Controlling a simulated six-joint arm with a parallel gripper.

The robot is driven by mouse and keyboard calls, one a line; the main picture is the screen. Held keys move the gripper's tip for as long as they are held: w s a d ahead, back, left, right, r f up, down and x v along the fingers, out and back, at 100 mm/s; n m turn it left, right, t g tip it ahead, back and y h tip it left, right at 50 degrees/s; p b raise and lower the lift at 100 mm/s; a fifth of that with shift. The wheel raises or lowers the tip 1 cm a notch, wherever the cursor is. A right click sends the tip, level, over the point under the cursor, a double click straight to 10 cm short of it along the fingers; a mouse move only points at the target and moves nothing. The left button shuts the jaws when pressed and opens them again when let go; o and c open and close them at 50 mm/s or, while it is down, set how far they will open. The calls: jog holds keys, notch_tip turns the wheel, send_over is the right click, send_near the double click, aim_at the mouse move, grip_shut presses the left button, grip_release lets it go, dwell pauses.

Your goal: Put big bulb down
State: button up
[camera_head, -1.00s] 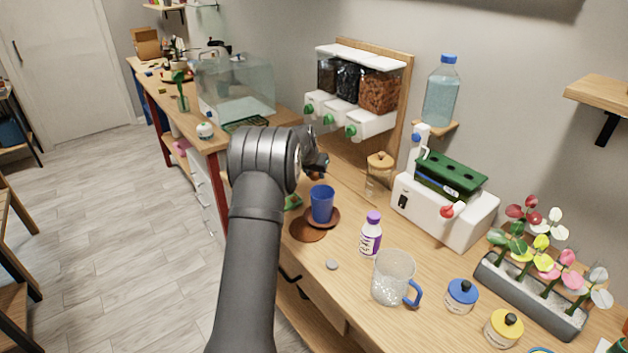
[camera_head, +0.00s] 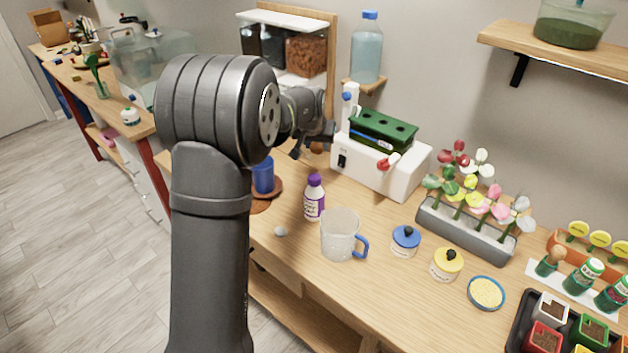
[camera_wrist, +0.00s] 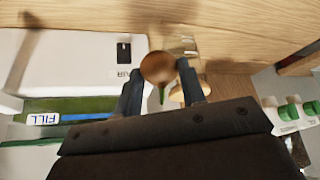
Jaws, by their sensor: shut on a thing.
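The big bulb is a round brown bulb (camera_wrist: 157,67) with a short green tip, seen in the wrist view. My gripper (camera_wrist: 160,75) is shut on it, with one dark finger on each side. In the head view my gripper (camera_head: 310,146) is above the bench, left of the white machine, and the bulb is mostly hidden there. I cannot tell its exact height above the wood.
The white machine (camera_head: 400,172) with a green rack stands close to the right. A purple-capped bottle (camera_head: 314,200), a blue cup (camera_head: 263,176) and a clear jug (camera_head: 340,238) stand nearer. Dispensers (camera_head: 305,55) stand behind.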

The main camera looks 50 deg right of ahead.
jog(key=s+a+m, duration=0.1)
jog(key=s+m, duration=0.1)
jog(key=s, duration=1.1)
jog(key=shift+g, duration=0.4)
jog(key=w+f, duration=0.2)
jog(key=w, duration=0.1)
jog(key=w+f, duration=0.2)
jog(key=w, duration=0.2)
jog(key=w+f, duration=0.3)
jog(key=shift+w, duration=0.4)
jog(key=shift+w+f, duration=0.1)
jog(key=shift+f, duration=1.95)
jog(key=shift+f, duration=0.15)
jog(key=o, duration=1)
jog(key=shift+a+r, duration=0.15)
jog(key=shift+r, duration=0.4)
jog(key=v, duration=1.1)
jog(key=shift+a, duration=0.2)
